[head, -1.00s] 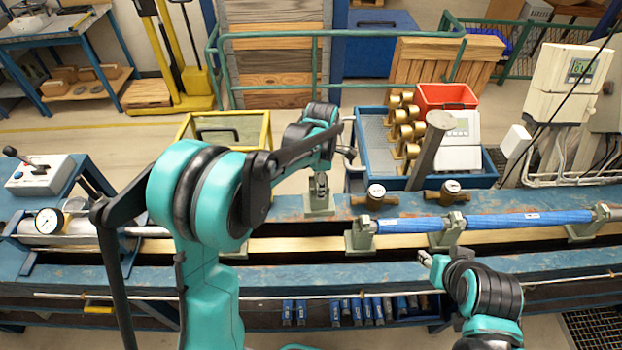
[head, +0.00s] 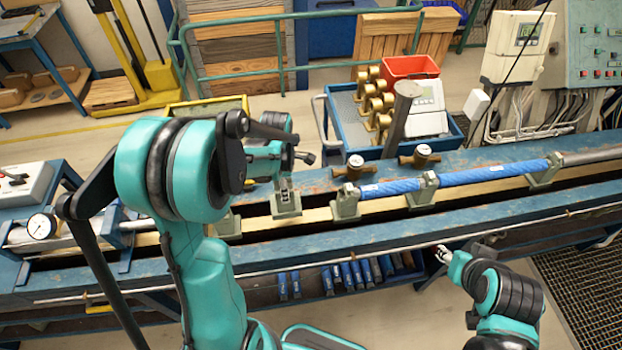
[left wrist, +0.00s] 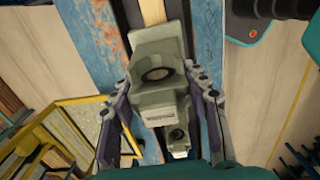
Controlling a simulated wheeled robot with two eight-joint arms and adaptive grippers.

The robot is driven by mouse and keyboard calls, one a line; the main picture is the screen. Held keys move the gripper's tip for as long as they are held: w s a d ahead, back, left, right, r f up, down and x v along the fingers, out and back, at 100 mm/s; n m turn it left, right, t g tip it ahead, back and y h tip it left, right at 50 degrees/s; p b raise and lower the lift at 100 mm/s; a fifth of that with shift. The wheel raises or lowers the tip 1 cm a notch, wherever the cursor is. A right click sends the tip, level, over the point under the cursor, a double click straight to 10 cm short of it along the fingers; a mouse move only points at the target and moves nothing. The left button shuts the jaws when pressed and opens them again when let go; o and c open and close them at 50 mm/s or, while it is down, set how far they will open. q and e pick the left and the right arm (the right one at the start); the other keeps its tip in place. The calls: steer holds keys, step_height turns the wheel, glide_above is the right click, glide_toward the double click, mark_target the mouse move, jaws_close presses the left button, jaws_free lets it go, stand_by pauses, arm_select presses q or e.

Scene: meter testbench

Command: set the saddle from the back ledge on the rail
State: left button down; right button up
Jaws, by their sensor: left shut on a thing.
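The grey-green saddle (head: 286,204) is between the fingers of my left gripper (head: 284,182), upright over the pale rail strip (head: 318,215). My left gripper is shut on it. In the left wrist view the saddle (left wrist: 157,95) fills the space between both fingers, with a dark round hole on its face. Whether its base touches the rail or hangs just above it I cannot tell. My right gripper (head: 442,254) is empty in front of the bench; its jaws are too small to read.
Other saddles stand on the rail, one (head: 228,224) to the left and one (head: 345,204) to the right carrying a blue pipe (head: 395,188). Two brass meters (head: 354,168) stand on the back ledge (head: 320,185). A dial gauge (head: 41,227) is at the left.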

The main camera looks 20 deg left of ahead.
arm_select(q)
steer(key=shift+s+a+f, duration=0.1)
steer(key=shift+f, duration=0.35)
steer(key=shift+f+b, duration=2.05)
steer(key=shift+f, duration=0.55)
steer(key=shift+f+b, duration=0.15)
steer(key=shift+b, duration=0.15)
steer(key=shift+f, duration=0.2)
steer(key=shift+f+b, duration=0.15)
steer(key=shift+b, duration=0.25)
